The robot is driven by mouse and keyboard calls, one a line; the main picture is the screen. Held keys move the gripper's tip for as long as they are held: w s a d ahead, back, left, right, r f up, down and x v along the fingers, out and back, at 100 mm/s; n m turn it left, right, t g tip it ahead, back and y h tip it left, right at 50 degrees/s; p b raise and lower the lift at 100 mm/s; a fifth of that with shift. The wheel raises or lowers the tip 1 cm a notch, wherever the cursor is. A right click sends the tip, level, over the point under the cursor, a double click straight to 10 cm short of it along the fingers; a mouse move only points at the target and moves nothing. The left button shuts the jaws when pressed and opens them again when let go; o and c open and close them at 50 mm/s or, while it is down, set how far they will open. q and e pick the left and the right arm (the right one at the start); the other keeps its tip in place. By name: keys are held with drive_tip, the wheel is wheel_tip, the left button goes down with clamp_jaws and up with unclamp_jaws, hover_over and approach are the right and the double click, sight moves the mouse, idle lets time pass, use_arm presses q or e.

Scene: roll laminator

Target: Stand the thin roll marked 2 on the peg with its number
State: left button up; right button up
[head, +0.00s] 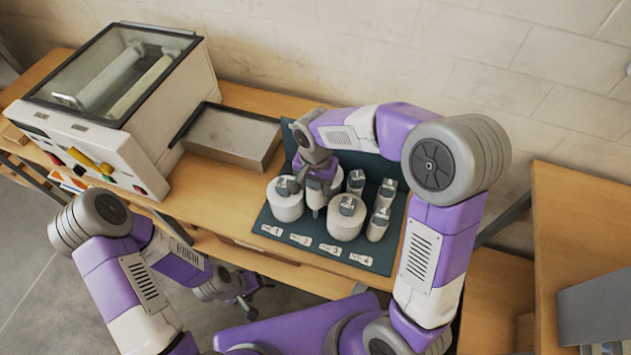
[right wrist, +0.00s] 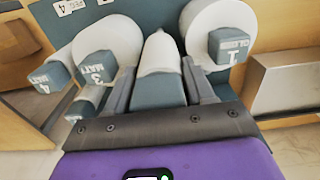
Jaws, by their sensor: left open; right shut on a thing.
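My right gripper (head: 318,178) is shut on a thin white roll (head: 316,199) with a grey end. In the right wrist view the fingers (right wrist: 160,75) close on both sides of this roll (right wrist: 158,52); I cannot read its number. It is upright in the front row, between the thick rolls marked 1 (head: 286,204) and 3 (head: 346,226), in line with the second number card (head: 300,240). Its lower end and any peg under it are hidden, so I cannot tell if it is seated. My left gripper (head: 246,298) is open and empty, low beside the table's front edge.
A thin roll marked 4 (head: 377,226) stands right of roll 3. More rolls (head: 356,181) stand behind on the dark green board (head: 270,217). The laminator (head: 140,150) and a grey metal tray (head: 232,137) are at left. Neighbouring rolls stand close to my right fingers.

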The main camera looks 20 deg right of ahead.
drive_tip(key=shift+f+b, duration=1.85)
drive_tip(key=shift+f, duration=0.85)
drive_tip(key=shift+f, duration=0.15)
drive_tip(key=shift+f+b, duration=1.25)
drive_tip(key=shift+b, duration=0.05)
drive_tip(key=shift+s+f, duration=0.2)
